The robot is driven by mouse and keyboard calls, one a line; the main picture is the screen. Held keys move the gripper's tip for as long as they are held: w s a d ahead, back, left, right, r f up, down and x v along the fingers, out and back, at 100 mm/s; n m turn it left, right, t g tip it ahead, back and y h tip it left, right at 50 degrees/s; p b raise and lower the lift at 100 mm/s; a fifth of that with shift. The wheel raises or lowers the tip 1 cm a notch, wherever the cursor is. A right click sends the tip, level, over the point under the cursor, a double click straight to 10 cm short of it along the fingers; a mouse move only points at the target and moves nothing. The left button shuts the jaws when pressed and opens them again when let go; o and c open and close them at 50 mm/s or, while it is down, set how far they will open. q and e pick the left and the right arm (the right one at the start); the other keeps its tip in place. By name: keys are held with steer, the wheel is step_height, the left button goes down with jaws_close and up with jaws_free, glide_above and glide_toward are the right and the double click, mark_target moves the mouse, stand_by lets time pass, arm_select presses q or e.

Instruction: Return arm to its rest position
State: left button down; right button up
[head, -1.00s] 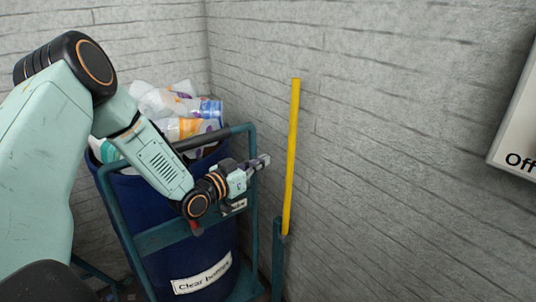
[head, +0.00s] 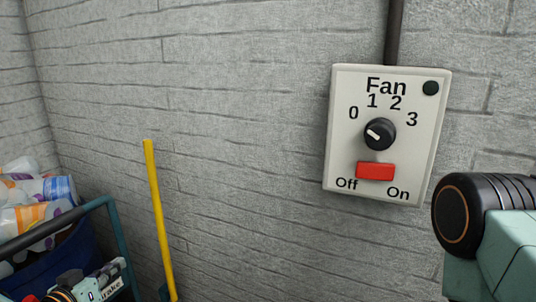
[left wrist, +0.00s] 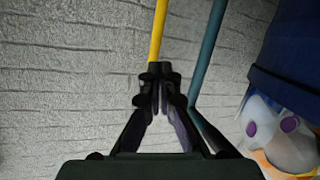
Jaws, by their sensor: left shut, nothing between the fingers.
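My left gripper (head: 115,266) is low at the left edge of the head view, in front of the bin's teal frame, near a small label that seems to read "Brake". In the left wrist view its black fingers (left wrist: 158,74) are together, with nothing between them. The wrist and most of the left arm are cut off by the head view's edge. At the right edge, a black joint and teal link of my right arm show; its gripper is out of view.
A blue bin (head: 58,255) of bottles (head: 32,205) stands at lower left within a teal frame (head: 118,228). A yellow lever (head: 158,215) rises beside it; it also shows in the left wrist view (left wrist: 158,30). A fan control box (head: 345,105) hangs on the brick wall.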

arm_select(q)
steer(key=s+d+f+n+g, duration=0.1)
steer(key=s+d+f+g, duration=0.35)
steer(key=s+f, duration=0.25)
steer(key=s+d+f+n+g, duration=0.1)
steer(key=s+d+f+g, duration=0.3)
steer(key=s+d+f, duration=0.3)
steer(key=s+d+f+m+g+y, duration=0.1)
steer(key=s+f+g, duration=0.2)
steer(key=s, duration=0.7)
steer(key=s+d+f+m+g+b, duration=0.1)
steer(key=s+f+g, duration=0.2)
steer(key=s, duration=0.8)
steer(key=shift+s+d+f+y, duration=0.2)
steer(key=shift+d+f+y, duration=0.15)
steer(key=shift+f+y, duration=0.1)
steer(key=shift+g, duration=0.25)
steer(key=shift+s+a, duration=0.1)
steer(key=shift+s, duration=0.05)
